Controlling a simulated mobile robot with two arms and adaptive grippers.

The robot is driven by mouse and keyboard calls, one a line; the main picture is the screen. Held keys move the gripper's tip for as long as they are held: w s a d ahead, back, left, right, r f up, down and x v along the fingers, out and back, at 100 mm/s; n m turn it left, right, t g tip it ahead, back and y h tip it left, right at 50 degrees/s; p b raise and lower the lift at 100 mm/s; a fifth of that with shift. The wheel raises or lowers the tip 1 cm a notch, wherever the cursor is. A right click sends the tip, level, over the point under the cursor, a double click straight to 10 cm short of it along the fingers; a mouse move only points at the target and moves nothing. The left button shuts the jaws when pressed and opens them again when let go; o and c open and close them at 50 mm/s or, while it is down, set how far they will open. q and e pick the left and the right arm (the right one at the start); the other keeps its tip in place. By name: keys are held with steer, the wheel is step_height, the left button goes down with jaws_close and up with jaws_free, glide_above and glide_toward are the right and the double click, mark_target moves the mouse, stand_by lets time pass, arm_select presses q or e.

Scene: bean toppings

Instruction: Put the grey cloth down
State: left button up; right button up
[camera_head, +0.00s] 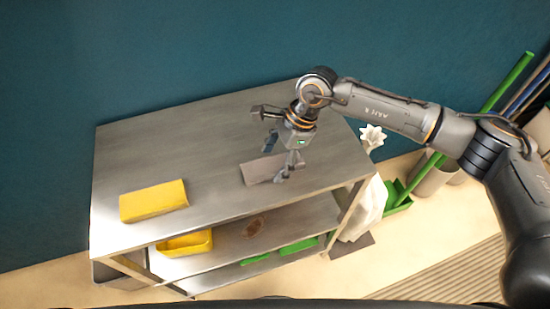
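The grey cloth (258,171) is a flat grey-brown rectangle on the metal tabletop (225,135), right of its middle and near the front edge. My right gripper (276,162) points down over the cloth's right part. Its two fingers are spread apart, with the nearer finger overlapping the cloth's right end in the picture. I see nothing gripped between the fingers. Whether a fingertip touches the cloth cannot be told. My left gripper is not in view.
A yellow block-like item (153,201) lies at the tabletop's left front. A yellow container (185,243), a brown item (254,227) and green items (298,246) are on the lower shelves. The tabletop's back left is clear.

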steer(key=shift+r, duration=0.2)
steer(key=b+v, duration=0.1)
steer(key=v, duration=1.1)
steer(key=shift+s+f, duration=0.1)
